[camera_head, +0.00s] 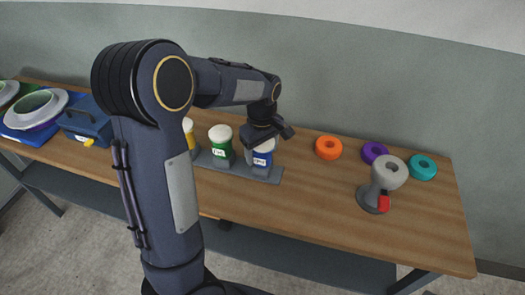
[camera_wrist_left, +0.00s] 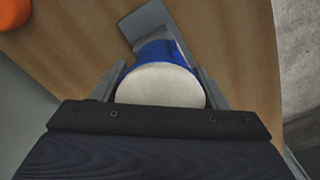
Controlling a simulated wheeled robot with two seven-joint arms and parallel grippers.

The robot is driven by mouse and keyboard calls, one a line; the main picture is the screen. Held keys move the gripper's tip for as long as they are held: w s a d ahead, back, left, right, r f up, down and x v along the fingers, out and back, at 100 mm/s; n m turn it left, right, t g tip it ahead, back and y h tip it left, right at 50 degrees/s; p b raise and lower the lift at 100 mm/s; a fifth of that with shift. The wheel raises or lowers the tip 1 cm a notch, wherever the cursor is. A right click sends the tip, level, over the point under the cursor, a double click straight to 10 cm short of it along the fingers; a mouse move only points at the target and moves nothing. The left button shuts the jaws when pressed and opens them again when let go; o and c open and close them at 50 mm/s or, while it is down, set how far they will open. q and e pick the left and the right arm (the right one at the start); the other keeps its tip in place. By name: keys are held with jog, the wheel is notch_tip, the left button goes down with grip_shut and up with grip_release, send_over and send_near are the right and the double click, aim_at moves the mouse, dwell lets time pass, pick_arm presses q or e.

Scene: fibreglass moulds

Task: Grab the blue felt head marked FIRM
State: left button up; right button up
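The blue felt head (camera_head: 262,158) has a pale round top and a white label, too small to read surely. It stands upright at the right end of the grey rack (camera_head: 230,167), beside a green one. My left gripper (camera_head: 268,134) is over it and hides part of its top. In the left wrist view, the pale top of the blue head (camera_wrist_left: 160,84) lies between the two fingers (camera_wrist_left: 160,80). The fingers look open around it, with a small gap at the left; contact on the right is unclear. My right gripper is out of view.
A green head (camera_head: 221,146) and a yellow one (camera_head: 189,133) stand left in the rack. Orange (camera_head: 328,147), purple (camera_head: 373,152) and teal (camera_head: 422,167) rings lie to the right, near a grey stand (camera_head: 375,190). A blue toolbox (camera_head: 88,122) is at the left.

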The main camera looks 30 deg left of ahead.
pick_arm(q)
jog(key=c, duration=0.8)
